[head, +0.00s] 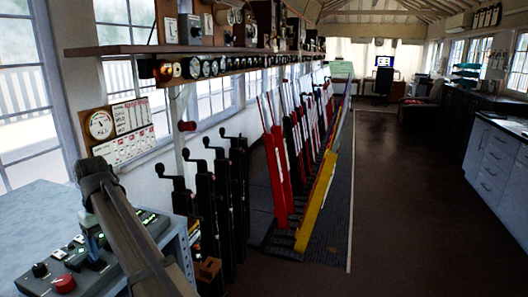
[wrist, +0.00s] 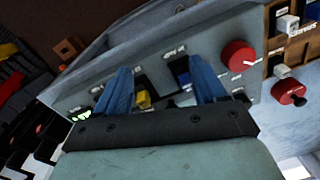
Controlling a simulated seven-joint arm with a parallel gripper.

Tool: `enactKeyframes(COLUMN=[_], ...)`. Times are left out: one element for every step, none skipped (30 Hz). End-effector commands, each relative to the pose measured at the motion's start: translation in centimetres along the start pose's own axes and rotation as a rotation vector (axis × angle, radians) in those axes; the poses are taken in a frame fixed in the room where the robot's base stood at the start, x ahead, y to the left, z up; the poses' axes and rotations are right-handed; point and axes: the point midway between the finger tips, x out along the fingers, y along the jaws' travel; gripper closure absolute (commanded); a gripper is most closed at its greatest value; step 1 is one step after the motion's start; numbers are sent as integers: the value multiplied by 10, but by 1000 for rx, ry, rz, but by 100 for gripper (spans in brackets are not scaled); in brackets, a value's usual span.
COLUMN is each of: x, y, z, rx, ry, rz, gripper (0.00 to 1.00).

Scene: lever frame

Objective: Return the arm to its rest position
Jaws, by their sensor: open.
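My gripper (wrist: 157,72) is open, with its two blue fingers apart and no object clearly held between them. In the wrist view it is over a grey control panel (wrist: 85,80), and a yellow switch (wrist: 142,98) shows between the fingers. A blue switch (wrist: 180,72) shows close to the right finger. I cannot tell whether the fingers touch the panel. In the head view my arm reaches from the bottom to the panel (head: 30,220) at the lower left. There my gripper (head: 93,244) is mostly hidden, with only a bit of blue showing low over the switches.
A red knob (wrist: 238,57) and a red button (wrist: 287,92) lie right of the fingers. Black crank handles (head: 205,190) stand close right of my arm, then a row of red levers (head: 277,165). A shelf (head: 120,49) hangs above. The brown floor (head: 400,190) is clear.

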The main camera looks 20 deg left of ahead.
Motion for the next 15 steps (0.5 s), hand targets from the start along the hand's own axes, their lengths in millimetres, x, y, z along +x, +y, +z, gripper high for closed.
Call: enactKeyframes(x=[19, 28, 40, 49, 58, 69, 78, 86, 97, 106, 114, 125, 134, 141, 152], y=[27, 41, 60, 73, 86, 104, 116, 129, 146, 158, 170, 185, 197, 208, 222], z=[16, 21, 30, 36, 43, 52, 60, 68, 79, 88, 97, 109, 119, 128, 142], rx=[41, 62, 90, 110, 131, 159, 179, 200, 228, 248, 270, 298, 319, 340, 368], ry=[-2, 0, 1, 2, 3, 4, 5, 6, 7, 8, 9, 10, 11, 12, 13], rz=[0, 1, 2, 2, 3, 4, 5, 5, 6, 7, 8, 9, 10, 10, 12], gripper=[29, 29, 29, 29, 29, 29, 29, 29, 29, 29, 29, 29, 29, 29, 29])
